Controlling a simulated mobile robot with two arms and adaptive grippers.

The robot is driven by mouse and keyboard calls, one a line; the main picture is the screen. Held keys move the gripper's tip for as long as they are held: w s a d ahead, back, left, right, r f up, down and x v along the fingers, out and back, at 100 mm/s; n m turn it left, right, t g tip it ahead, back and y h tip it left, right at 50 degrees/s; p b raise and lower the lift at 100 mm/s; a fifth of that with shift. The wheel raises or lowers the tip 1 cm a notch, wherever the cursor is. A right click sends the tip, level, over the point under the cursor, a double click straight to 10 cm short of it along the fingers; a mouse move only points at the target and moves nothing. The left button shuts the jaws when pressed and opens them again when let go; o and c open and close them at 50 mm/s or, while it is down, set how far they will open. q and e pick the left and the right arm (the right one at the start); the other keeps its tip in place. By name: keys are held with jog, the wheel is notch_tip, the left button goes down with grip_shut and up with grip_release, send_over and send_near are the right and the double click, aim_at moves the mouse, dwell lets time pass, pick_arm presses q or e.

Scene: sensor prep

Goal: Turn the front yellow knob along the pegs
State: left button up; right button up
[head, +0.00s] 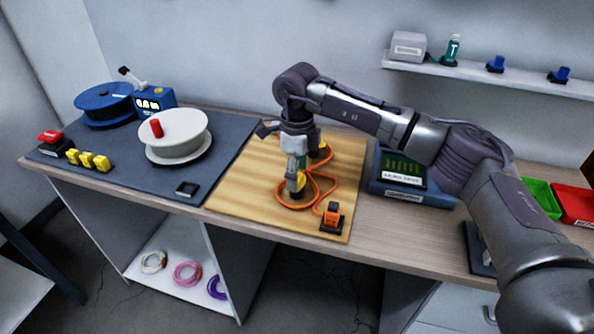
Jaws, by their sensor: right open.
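The wooden board (240,195) lies at the middle of the bench. The front yellow knob (300,181) stands on it, partly hidden behind my right gripper (295,188). That gripper points down, its fingers at the knob; I cannot tell whether they touch it. It is open. An orange cable (322,202) runs in loops around the knob area. The pegs are not clearly visible, and the knob's angle is too small to tell. My left gripper is not in view.
An orange plug in a black holder (332,218) stands at the board's front right. A white spool (180,133) and several yellow blocks (88,160) are on the dark mat (130,180) at left. A blue bin (400,190) stands right of the board, under my arm.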

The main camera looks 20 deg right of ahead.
notch_tip(320, 180, up, 12)
dwell(0.5)
